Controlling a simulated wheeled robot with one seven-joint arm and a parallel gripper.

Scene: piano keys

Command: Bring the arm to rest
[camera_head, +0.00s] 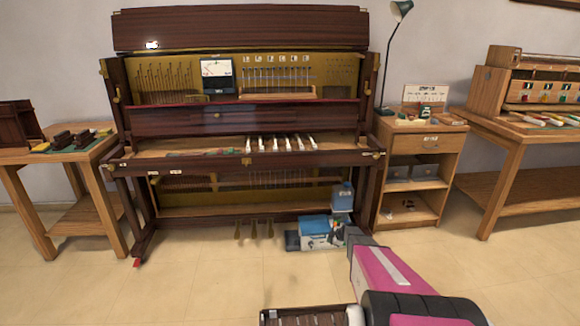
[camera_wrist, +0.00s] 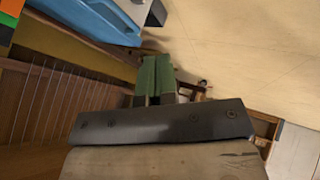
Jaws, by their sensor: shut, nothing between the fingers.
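My arm (camera_head: 395,275) reaches in from the lower right of the head view, with a magenta link. Its far end is low in front of the piano's right side, close to a blue-and-white box on the floor. In the wrist view my gripper (camera_wrist: 156,72) shows two green-faced fingers side by side, shut with nothing between them. I cannot tell the fingers apart clearly in the head view.
The open upright piano (camera_head: 240,115) stands against the wall. The blue-and-white box (camera_head: 318,230) and a blue container (camera_head: 342,196) are near the arm's end. A wooden cabinet (camera_head: 420,165) and workbench (camera_head: 520,140) stand right. Floor (camera_head: 200,285) in front is clear.

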